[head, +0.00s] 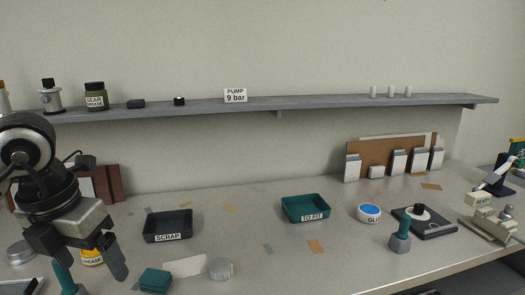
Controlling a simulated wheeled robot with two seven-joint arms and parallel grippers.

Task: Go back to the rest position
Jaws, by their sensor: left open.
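My left gripper (83,262) is at the left of the head view, over the left part of the workbench (225,245). Its dark jaws are apart and nothing shows between them that they hold. A container with a yellow label (91,257) stands behind the jaws, partly hidden by them. A teal handle-like thing (64,278) shows below the gripper, also partly hidden. My right gripper is not in view.
A dark SCRAP tray (153,226) and a teal TO FIT tray (322,206) stand on the bench. A GLUE tub (369,213) is at right. A shelf (300,103) runs above.

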